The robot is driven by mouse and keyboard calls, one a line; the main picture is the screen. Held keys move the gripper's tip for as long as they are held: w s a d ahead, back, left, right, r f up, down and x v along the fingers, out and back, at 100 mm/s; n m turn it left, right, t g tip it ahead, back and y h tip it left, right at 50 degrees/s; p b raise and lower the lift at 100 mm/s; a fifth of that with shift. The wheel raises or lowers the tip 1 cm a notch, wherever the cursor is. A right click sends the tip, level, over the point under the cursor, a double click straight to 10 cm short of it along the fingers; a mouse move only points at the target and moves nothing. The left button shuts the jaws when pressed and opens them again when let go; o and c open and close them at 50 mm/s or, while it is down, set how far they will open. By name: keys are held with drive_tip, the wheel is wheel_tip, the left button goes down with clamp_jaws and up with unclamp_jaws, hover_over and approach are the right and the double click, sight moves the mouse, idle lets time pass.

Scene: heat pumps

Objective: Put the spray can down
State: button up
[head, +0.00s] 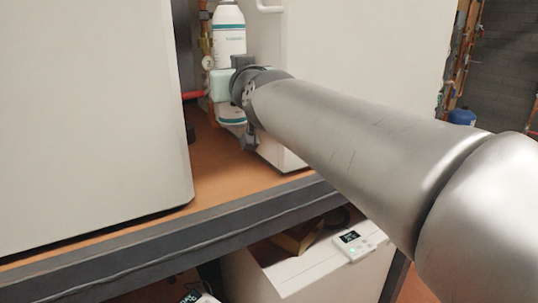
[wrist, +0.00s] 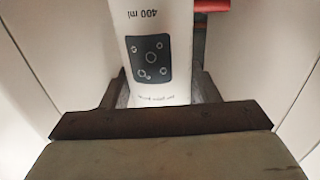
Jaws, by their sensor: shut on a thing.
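The spray can (head: 229,42) is a white bottle-shaped can with a teal band, seen upright in the gap between two large white units. My gripper (head: 243,103) is shut on it around its lower half and hides part of it. The can's base shows just below the gripper, over the brown shelf; whether it touches the shelf cannot be told. In the wrist view the can (wrist: 160,60) stands between the two fingers of my gripper (wrist: 161,92), with a dark label and "400 ml" upside down.
The left white unit (head: 90,110) and right white unit (head: 350,50) flank the can closely. Copper pipes and a gauge (head: 208,62) stand just left of it. The brown shelf (head: 235,170) is bare in front, up to its dark edge (head: 170,232). A small white controller (head: 353,243) lies below.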

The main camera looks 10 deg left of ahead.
drive_tip(key=shift+w+a+f+p, duration=0.2)
drive_tip(key=shift+f+p, duration=0.05)
drive_tip(key=shift+f, duration=0.25)
drive_tip(key=shift+w+a+f+p, duration=0.2)
drive_tip(key=shift+f, duration=0.3)
wheel_tip(320, 180, down, 11)
drive_tip(key=shift+r, duration=0.15)
drive_tip(key=shift+w, duration=0.1)
drive_tip(key=o, duration=1.2)
drive_tip(key=shift+o, duration=0.2)
drive_tip(key=b+v, duration=0.3)
drive_tip(key=v, duration=0.9)
